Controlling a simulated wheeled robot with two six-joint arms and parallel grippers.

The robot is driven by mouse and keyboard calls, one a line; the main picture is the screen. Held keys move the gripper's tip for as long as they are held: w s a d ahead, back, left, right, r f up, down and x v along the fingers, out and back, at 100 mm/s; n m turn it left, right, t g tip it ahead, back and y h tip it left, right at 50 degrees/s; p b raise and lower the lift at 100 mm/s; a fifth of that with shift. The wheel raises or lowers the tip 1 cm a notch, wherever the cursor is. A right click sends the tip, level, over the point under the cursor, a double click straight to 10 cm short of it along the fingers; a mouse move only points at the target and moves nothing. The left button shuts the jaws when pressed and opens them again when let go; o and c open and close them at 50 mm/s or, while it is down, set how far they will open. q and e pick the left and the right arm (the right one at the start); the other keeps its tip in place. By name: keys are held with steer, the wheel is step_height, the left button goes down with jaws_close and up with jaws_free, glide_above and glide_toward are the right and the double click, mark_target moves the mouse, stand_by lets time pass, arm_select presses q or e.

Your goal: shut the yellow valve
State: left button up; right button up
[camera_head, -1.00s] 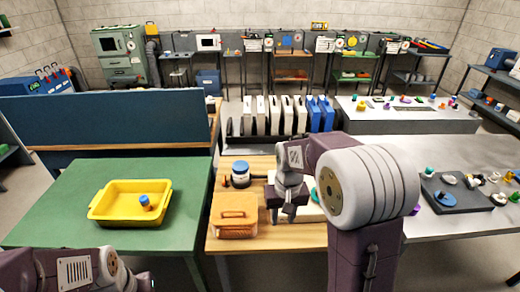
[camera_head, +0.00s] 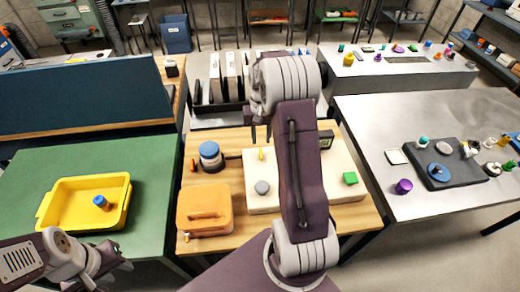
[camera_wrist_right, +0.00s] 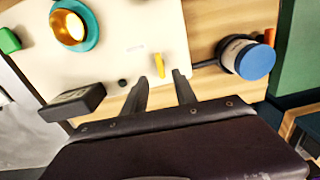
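The yellow valve shows as a small yellow lever on the cream board (camera_head: 330,200), near its upper left edge in the head view (camera_head: 262,154). In the right wrist view the yellow lever (camera_wrist_right: 159,64) lies just beyond the fingertips, near the board's edge. My right gripper (camera_wrist_right: 163,80) is open and empty, its two fingers spread on either side of the lever's near end; contact is not visible. In the head view the right gripper (camera_head: 261,133) hangs above the lever. My left gripper (camera_head: 110,272) is low at the left, partly cut off; its opening is unclear.
A blue-capped canister (camera_head: 211,157) with a dark hose stands left of the board. An orange case (camera_head: 204,208) lies in front of it. The board carries a grey knob (camera_head: 262,187) and a green block (camera_head: 350,178). A yellow tray (camera_head: 75,221) sits on the green table.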

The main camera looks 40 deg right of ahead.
mark_target(261, 153)
step_height(261, 153, down, 8)
steer(key=shift+w+d+f, duration=0.1)
steer(key=shift+w+d, duration=0.05)
jaws_close()
